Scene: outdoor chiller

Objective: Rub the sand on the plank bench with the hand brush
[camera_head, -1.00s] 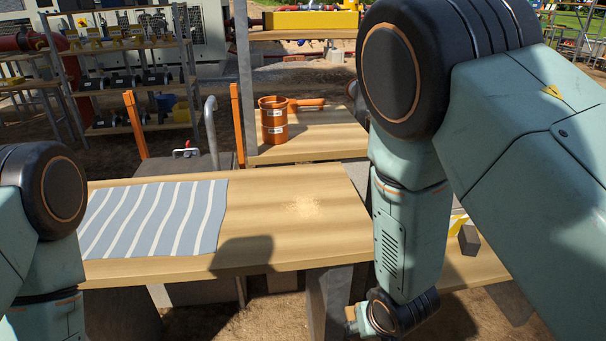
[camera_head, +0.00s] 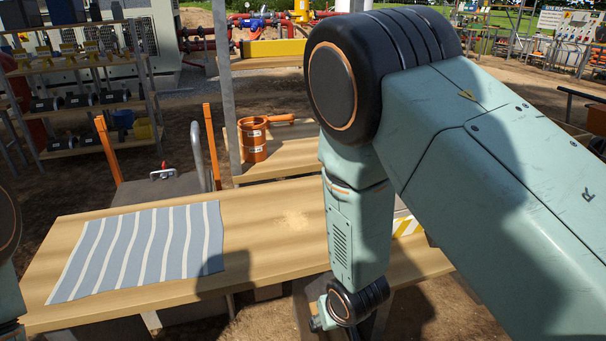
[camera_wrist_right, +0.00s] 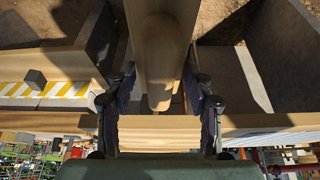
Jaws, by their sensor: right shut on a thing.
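A pale patch of sand (camera_head: 294,219) lies on the wooden plank bench (camera_head: 262,205), left of my right forearm in the head view. In the right wrist view my right gripper (camera_wrist_right: 161,95) is shut on a light wooden piece with a rounded end, which looks like the handle of the hand brush (camera_wrist_right: 160,55). The brush's bristles are not visible. In the head view the right gripper and brush are hidden or below the picture. My left gripper is out of view; only part of the left arm shows at the left edge.
A grey and white striped cloth (camera_head: 140,252) lies on the bench's left part. A dark block (camera_wrist_right: 35,79) and yellow-white striped edge show in the wrist view.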

